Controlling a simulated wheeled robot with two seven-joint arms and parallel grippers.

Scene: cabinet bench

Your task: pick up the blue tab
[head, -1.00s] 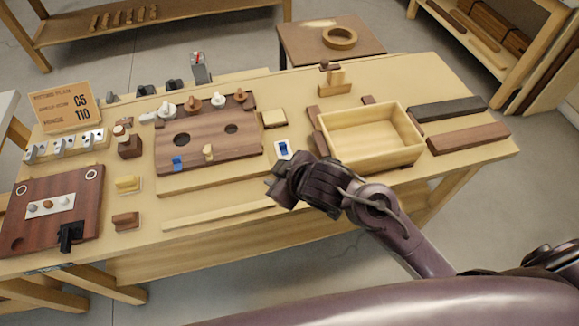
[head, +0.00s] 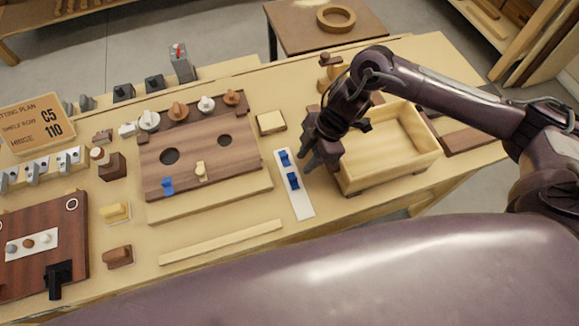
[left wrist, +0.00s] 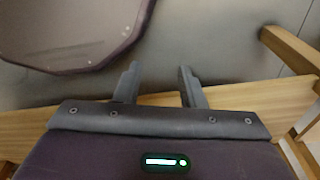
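Two blue tabs, a rear one (head: 285,157) and a front one (head: 293,180), are on a white strip (head: 301,205) on the bench, left of the open wooden box. Another small blue piece (head: 167,187) is at the front left of the brown board with two holes. My right gripper (head: 307,155) is just right of the two tabs, its fingers pointing down and left. It looks apart from them; its finger gap is not clear. My left gripper (left wrist: 158,85) shows in the left wrist view with fingers apart and nothing between them.
The wooden box (head: 392,178) stands close under my right arm. The brown board (head: 205,142) holds several knobs. A pale block (head: 270,122) sits behind the strip. A wooden bar (head: 222,243) lies near the front edge. Bare bench surrounds the strip's front end.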

